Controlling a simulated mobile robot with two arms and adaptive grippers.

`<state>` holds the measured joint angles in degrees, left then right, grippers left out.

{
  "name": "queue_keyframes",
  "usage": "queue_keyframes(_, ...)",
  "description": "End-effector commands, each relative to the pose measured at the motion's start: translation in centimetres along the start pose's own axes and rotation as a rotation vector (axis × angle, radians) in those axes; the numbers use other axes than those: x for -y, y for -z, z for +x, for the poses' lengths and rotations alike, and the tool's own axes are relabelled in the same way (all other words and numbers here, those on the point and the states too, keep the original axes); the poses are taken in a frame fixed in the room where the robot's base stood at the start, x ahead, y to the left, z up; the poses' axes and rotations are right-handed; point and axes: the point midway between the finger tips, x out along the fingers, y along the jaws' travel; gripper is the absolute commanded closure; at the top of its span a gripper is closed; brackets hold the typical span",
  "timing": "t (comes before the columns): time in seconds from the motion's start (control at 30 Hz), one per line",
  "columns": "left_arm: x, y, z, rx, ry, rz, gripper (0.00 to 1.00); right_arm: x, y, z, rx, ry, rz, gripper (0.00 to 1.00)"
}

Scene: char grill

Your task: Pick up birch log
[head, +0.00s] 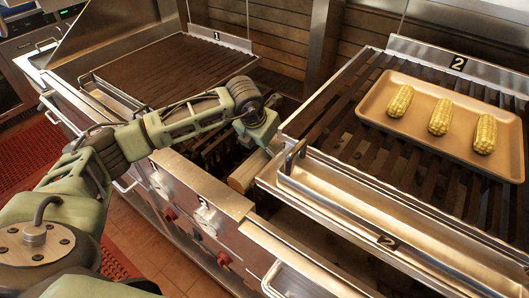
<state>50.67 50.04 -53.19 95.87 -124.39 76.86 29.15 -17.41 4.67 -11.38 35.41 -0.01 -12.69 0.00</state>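A pale, light-brown birch log (247,172) lies low in the gap between the two grill tops, close to the left edge of the right grill. Its near end shows and its far part is hidden. My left arm reaches in from the left, and its hand (261,131) is over the gap at the far part of the log. The fingers are not clearly visible, so I cannot tell whether they are open, shut or touching the log. My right gripper is not in view.
The right grill (345,140), marked 2, holds a tan tray (385,124) with three corn cobs (440,115). The left grill (165,68), marked 1, is bare. Metal rails and handles (293,160) edge the gap closely. A red mat (35,155) lies on the tiled floor.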

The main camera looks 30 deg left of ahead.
Motion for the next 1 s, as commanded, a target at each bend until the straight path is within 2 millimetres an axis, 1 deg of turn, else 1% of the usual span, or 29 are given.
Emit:
queue_keyframes(0.1, 0.06, 0.07, 0.76, -0.001, 0.001, 0.001, 0.3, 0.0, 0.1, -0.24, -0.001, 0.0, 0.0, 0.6)
queue_keyframes(0.3, 0.03, 0.08, 0.86, 0.0, 0.0, 0.001, 0.3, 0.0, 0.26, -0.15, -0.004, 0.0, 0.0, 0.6)
queue_keyframes(0.33, 0.03, 0.08, 0.86, 0.0, 0.0, 0.001, 0.31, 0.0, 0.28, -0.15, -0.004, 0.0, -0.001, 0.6)
queue_keyframes(1.0, 0.0, 0.05, 0.79, 0.0, 0.0, 0.001, 0.9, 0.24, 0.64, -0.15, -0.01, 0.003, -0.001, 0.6)
